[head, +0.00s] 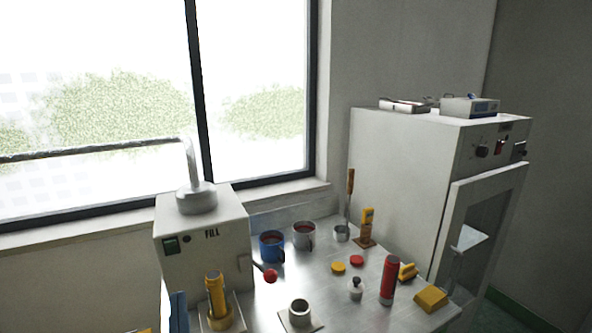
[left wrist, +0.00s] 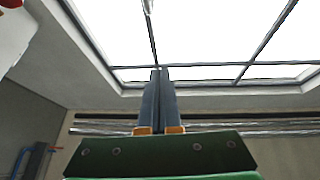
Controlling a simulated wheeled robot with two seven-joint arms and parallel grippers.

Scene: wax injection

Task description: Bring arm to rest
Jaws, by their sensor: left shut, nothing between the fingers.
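My left gripper (left wrist: 160,74) shows in the left wrist view, its two dark fingers pressed together with nothing between them. They stretch away from the green gripper body toward a bright window. In the head view I cannot make out the left gripper clearly; a narrow blue shape and a bit of yellow show at the bottom edge, left of the yellow cylinder. My right gripper is in neither view.
A white FILL machine (head: 200,245) with a red-knobbed lever stands on the metal table (head: 325,272). The table also holds a blue mug (head: 271,247), a grey mug (head: 304,236), a red cylinder (head: 389,281) and a yellow block (head: 431,299). A tall cabinet (head: 405,165) stands at right.

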